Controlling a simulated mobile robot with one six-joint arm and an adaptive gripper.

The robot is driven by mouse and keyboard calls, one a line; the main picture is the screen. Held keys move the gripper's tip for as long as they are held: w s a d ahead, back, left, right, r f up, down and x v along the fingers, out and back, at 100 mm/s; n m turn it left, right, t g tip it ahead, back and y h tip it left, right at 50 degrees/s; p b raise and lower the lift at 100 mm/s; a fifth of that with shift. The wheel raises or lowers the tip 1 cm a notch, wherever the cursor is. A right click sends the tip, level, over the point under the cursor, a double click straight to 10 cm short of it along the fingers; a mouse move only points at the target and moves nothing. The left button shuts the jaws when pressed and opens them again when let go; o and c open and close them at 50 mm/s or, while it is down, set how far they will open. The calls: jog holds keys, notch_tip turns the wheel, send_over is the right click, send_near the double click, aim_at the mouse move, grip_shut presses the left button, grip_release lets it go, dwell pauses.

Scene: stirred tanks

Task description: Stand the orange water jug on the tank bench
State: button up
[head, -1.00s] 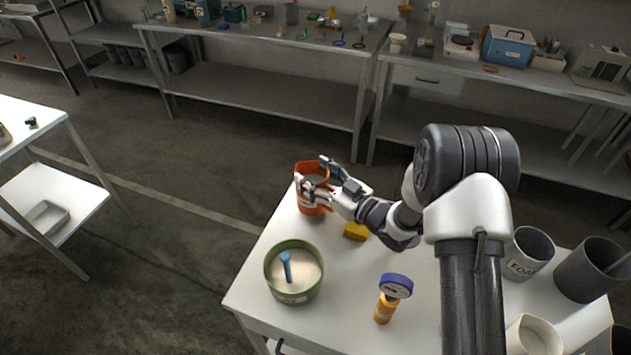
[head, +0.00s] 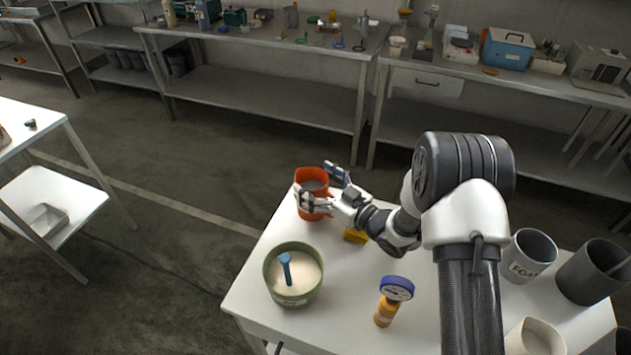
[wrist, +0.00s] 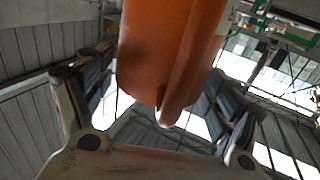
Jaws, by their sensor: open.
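The orange water jug (head: 313,183) stands upright at the far left corner of the white table, open at the top, with a pale label partly covered by a finger. My gripper (head: 325,187) is open at the jug, one finger in front of its near side and the other at its right, far side. In the wrist view the jug (wrist: 165,50) fills the top middle between the spread fingers (wrist: 160,100), with its handle ridge facing my palm. Gaps show beside the jug there; contact with the fingers cannot be told. Which surface is the tank bench is not clear.
On the same table are a green pot (head: 293,290) with a blue scoop, a yellow block (head: 355,237), an orange bottle with a blue gauge (head: 396,289) and grey containers (head: 528,256). Another white table (head: 70,150) stands left. Long grey benches (head: 260,48) line the wall, across open floor.

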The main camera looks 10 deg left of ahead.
jog(key=shift+d+r+p, duration=0.15)
jog(key=shift+d+p, duration=0.1)
jog(key=shift+p, duration=0.05)
jog(key=p+v, duration=0.2)
jog(key=v, duration=0.9)
jog(key=shift+s+d, duration=0.25)
